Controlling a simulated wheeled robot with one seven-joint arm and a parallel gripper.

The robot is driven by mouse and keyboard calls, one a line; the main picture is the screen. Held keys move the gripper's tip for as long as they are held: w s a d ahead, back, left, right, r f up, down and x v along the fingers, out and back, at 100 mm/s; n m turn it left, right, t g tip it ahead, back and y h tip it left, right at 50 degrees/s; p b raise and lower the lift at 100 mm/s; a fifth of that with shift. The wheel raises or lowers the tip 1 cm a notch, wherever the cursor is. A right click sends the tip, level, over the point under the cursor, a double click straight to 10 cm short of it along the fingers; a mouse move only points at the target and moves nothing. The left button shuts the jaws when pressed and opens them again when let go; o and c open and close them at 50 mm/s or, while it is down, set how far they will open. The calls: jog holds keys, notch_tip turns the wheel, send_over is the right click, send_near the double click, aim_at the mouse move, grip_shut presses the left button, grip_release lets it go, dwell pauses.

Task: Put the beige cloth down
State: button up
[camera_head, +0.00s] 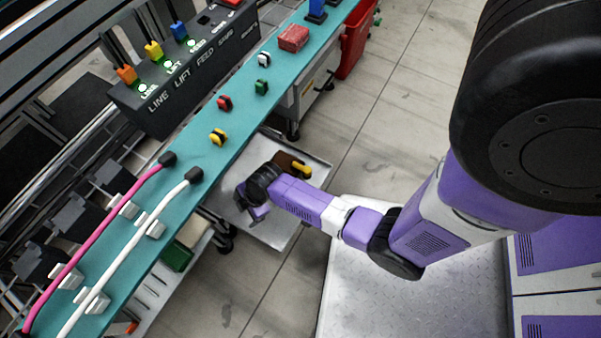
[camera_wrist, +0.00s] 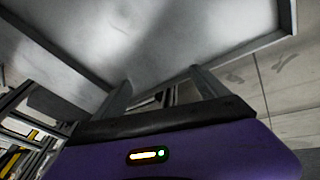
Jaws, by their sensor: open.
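No beige cloth can be made out in either view. My gripper (camera_head: 254,209) reaches down over a grey metal tray (camera_head: 283,228) beside the teal bench. In the wrist view, my gripper (camera_wrist: 160,86) is open, its two fingers spread apart with nothing visible between them. The bare grey surface of the tray (camera_wrist: 180,40) fills the view beyond the fingertips. My wrist hides part of the tray in the head view. A brown item (camera_head: 284,162) and a yellow item (camera_head: 301,170) show just behind my wrist, partly hidden.
Open floor (camera_head: 400,110) lies to the right.

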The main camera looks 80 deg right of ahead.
jog(key=s+a+r+m+t+h, duration=0.1)
jog(key=s+a+r+m+t, duration=0.2)
jog(key=s+r, duration=0.4)
jog(key=s+a+r+m+t+h, duration=0.1)
jog(key=s+a+r+m+t, duration=0.15)
jog(key=s+r, duration=0.35)
jog(key=s+a+r+m+t, duration=0.1)
jog(key=s+r, duration=0.1)
jog(key=r, duration=0.6)
jog(key=s+a+r+m+t+y, duration=0.1)
jog(key=s+a+r+t, duration=0.1)
jog(key=r, duration=0.7)
jog(key=s+a+r+m+t, duration=0.1)
jog(key=s+r+m+t, duration=0.1)
jog(key=r, duration=0.7)
jog(key=shift+s+a, duration=0.2)
jog(key=shift+s, duration=0.25)
